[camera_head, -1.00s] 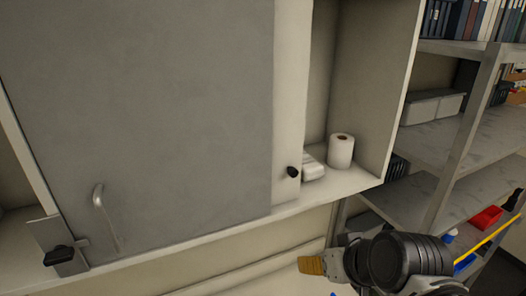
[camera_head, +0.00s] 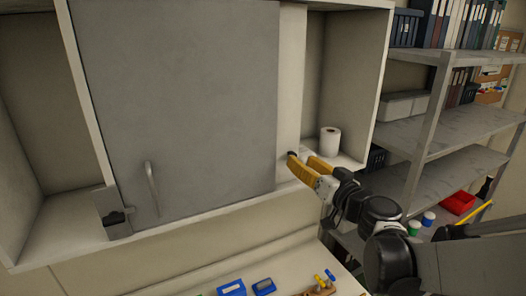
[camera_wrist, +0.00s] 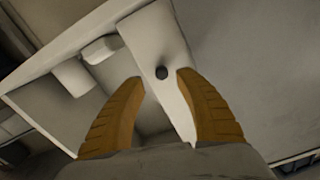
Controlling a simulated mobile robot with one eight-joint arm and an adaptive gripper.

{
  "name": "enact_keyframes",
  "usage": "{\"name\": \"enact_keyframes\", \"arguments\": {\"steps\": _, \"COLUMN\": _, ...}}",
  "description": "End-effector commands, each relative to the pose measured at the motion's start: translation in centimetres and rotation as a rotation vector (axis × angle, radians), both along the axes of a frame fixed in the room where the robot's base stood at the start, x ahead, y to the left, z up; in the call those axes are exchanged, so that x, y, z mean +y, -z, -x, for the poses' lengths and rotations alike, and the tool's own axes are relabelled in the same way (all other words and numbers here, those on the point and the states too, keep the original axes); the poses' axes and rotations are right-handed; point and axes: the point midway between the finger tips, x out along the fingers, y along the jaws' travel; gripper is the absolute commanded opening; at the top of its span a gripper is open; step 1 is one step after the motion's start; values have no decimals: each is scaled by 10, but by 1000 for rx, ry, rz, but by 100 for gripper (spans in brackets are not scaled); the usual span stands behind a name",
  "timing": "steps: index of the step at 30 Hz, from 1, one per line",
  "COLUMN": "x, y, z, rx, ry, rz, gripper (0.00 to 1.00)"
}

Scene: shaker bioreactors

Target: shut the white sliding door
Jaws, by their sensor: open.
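The white sliding door (camera_head: 291,80) shows as a narrow upright strip beside the grey panel of the wall cabinet. A small black knob (camera_head: 291,153) sits low on it. To its right the cabinet is open. My gripper (camera_head: 301,165) is open at the knob's height, its yellow fingers close to the door's lower part and partly hiding it. In the wrist view the white door (camera_wrist: 150,38) crosses the middle, and the knob (camera_wrist: 162,72) lies just beyond and between the fingertips of my gripper (camera_wrist: 160,80). I cannot tell whether they touch the door.
The grey panel (camera_head: 190,90) with a bar handle (camera_head: 152,188) covers the cabinet's middle. A paper roll (camera_head: 330,141) and a white item stand in the open right part. Metal shelving (camera_head: 432,140) stands to the right. Small blue boxes (camera_head: 231,288) lie on a surface below.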

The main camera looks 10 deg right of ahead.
Motion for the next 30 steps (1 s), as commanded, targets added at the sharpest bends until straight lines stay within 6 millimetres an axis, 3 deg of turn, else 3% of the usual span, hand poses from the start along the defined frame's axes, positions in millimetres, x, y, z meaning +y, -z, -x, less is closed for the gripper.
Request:
{"name": "enact_keyframes", "arguments": {"steps": 7, "x": 13, "y": -1, "z": -37, "rx": 1, "ry": -1, "rz": 0, "gripper": 41}}
{"name": "enact_keyframes", "arguments": {"steps": 19, "x": 15, "y": 0, "z": -46, "rx": 1, "ry": 0, "rz": 0, "gripper": 41}}
{"name": "enact_keyframes", "arguments": {"steps": 20, "x": 15, "y": 0, "z": -46, "rx": 1, "ry": 0, "rz": 0, "gripper": 37}}
{"name": "enact_keyframes", "arguments": {"steps": 22, "x": 15, "y": 0, "z": -46, "rx": 1, "ry": 0, "rz": 0, "gripper": 15}}
{"name": "enact_keyframes", "arguments": {"steps": 24, "x": 15, "y": 0, "z": -46, "rx": 1, "ry": 0, "rz": 0, "gripper": 0}}
{"name": "enact_keyframes", "arguments": {"steps": 30, "x": 15, "y": 0, "z": -46, "rx": 1, "ry": 0, "rz": -1, "gripper": 0}}
